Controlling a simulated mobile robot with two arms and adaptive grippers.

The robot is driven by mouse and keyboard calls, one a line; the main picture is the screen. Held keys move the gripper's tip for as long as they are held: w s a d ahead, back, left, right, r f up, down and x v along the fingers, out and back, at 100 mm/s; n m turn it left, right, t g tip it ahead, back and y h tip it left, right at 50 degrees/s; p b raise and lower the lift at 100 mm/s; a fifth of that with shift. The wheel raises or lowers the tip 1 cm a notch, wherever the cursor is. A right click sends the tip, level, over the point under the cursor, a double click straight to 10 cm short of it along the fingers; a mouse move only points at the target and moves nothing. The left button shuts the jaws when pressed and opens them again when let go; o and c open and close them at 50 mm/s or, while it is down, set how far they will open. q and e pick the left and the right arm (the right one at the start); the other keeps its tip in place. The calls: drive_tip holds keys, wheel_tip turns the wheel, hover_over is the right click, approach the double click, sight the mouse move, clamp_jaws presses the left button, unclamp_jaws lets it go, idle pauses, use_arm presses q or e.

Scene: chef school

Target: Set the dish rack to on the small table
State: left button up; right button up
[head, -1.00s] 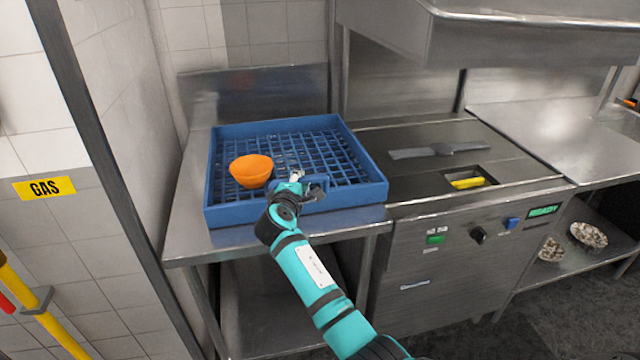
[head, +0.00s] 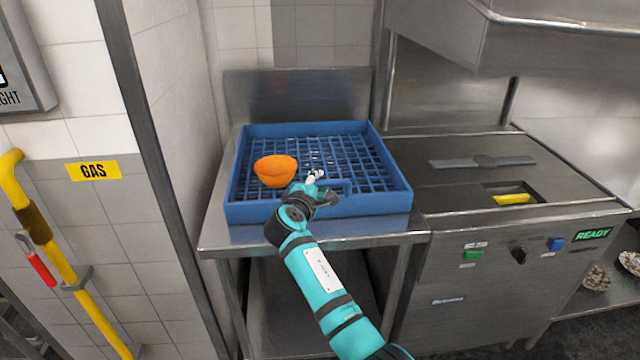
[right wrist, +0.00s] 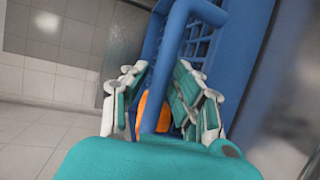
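The blue dish rack (head: 250,208) rests on the small steel table (head: 225,242), beside the machine on the right. An orange bowl (head: 276,170) lies tilted in the rack at the left. My right gripper (head: 315,177) is at the rack's front wall. In the right wrist view its fingers (right wrist: 159,90) lie on either side of a blue bar of the rack (right wrist: 170,50) and appear closed on it, with the bowl partly hidden behind. My left gripper is out of view.
A steel machine (head: 480,290) with buttons and a READY display stands right of the table. A grey flat piece (head: 482,162) lies on its top. A tiled wall and a dark post (head: 140,130) stand close on the left, with a yellow pipe (head: 70,270).

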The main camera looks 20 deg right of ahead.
drive_tip(key=shift+o, duration=0.9)
drive_tip(key=shift+d, duration=0.15)
drive_tip(key=v, duration=0.7)
drive_tip(key=shift+s, duration=0.2)
drive_tip(key=shift+r, duration=0.1)
